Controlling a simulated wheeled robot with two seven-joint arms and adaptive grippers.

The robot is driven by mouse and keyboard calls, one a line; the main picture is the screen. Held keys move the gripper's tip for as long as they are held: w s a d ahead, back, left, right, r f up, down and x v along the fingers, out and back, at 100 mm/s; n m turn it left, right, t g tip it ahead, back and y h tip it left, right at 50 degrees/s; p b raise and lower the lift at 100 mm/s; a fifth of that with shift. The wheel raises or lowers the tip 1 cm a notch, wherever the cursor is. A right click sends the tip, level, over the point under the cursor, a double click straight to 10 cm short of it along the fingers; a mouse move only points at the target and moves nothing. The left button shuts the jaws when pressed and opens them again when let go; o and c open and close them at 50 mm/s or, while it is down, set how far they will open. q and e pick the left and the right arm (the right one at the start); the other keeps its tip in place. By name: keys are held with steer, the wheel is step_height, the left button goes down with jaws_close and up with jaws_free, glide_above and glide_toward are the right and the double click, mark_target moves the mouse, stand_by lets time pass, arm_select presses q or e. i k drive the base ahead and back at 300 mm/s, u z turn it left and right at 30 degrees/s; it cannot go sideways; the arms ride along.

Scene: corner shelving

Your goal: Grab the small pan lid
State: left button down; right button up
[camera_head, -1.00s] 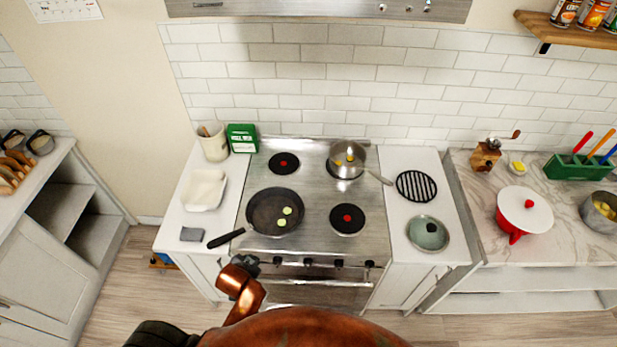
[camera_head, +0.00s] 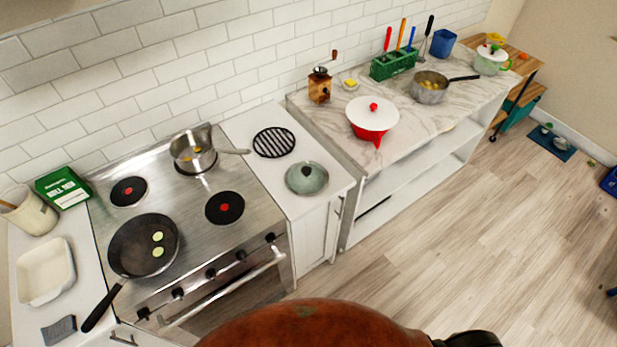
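A small round pan lid (camera_head: 306,178), greenish and glassy with a dark knob and a metal rim, lies knob up on the white counter (camera_head: 261,200) right of the stove. A small steel pan (camera_head: 193,155) with a long handle stands uncovered on the back right burner. Neither of my grippers shows in the head view; only part of my own body is at the bottom edge.
A dark frying pan (camera_head: 129,239) with two pale green slices sits on the stove (camera_head: 190,224). A black round trivet (camera_head: 274,142) lies behind the lid. A red pot (camera_head: 373,122) with a white lid stands on the marble counter. Floor right of the cabinets is open.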

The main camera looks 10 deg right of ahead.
mark_target(306, 179)
steer(key=z, duration=0.5)
steer(key=i, duration=0.9)
steer(key=u, duration=0.5)
